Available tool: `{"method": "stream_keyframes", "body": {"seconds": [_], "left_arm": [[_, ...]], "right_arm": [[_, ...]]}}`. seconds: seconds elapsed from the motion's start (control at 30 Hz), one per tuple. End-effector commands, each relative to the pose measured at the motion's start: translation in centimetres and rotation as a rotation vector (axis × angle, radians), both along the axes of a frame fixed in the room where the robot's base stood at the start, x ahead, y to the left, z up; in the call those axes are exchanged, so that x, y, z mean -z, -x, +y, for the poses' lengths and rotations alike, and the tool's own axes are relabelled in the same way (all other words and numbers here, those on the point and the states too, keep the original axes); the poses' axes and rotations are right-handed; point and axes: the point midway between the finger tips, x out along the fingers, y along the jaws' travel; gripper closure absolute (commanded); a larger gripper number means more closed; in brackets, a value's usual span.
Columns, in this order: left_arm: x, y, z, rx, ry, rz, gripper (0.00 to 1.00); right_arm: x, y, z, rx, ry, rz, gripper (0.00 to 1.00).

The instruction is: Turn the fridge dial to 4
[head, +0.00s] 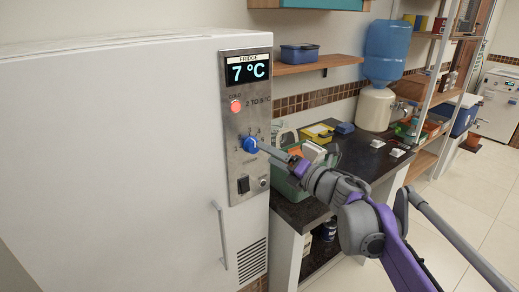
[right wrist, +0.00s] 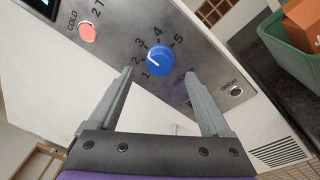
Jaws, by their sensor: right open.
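The blue fridge dial (head: 250,145) sits on the metal control panel (head: 243,180) of the white fridge. In the right wrist view the dial (right wrist: 159,60) has a white pointer aimed up and left, near the 2. The numbers 1 to 5 are printed around it. My right gripper (head: 260,147) is just in front of the dial. In the right wrist view its two fingers (right wrist: 159,77) are spread wide, with the dial showing beyond the gap between them. I see no contact with the dial. The display (head: 247,70) reads 7 °C. My left gripper is out of view.
A red light (head: 236,106) is above the dial, and a black switch (head: 243,185) is below it. The fridge handle (head: 221,235) stands out from the door. A dark counter (head: 300,210) with a green crate and boxes is right of the fridge, under my right arm.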

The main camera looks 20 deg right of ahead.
Motion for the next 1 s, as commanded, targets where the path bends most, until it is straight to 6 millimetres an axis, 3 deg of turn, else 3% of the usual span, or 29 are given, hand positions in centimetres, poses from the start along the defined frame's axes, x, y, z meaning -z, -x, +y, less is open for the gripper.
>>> {"method": "stream_keyframes", "body": {"seconds": [0.1,0.3,0.67,1.0], "left_arm": [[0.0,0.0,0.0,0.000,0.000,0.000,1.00],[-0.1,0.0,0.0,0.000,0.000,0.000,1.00],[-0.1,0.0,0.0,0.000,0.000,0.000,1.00],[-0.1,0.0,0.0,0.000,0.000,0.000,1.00]], "right_arm": [[0.0,-2.0,1.1,-0.002,-0.002,0.000,0.18],[0.0,-3.9,2.0,0.001,-0.001,0.000,0.18],[0.0,-4.3,2.2,0.002,-0.002,0.000,0.18],[0.0,-4.3,2.2,0.002,-0.002,0.000,0.79]]}}
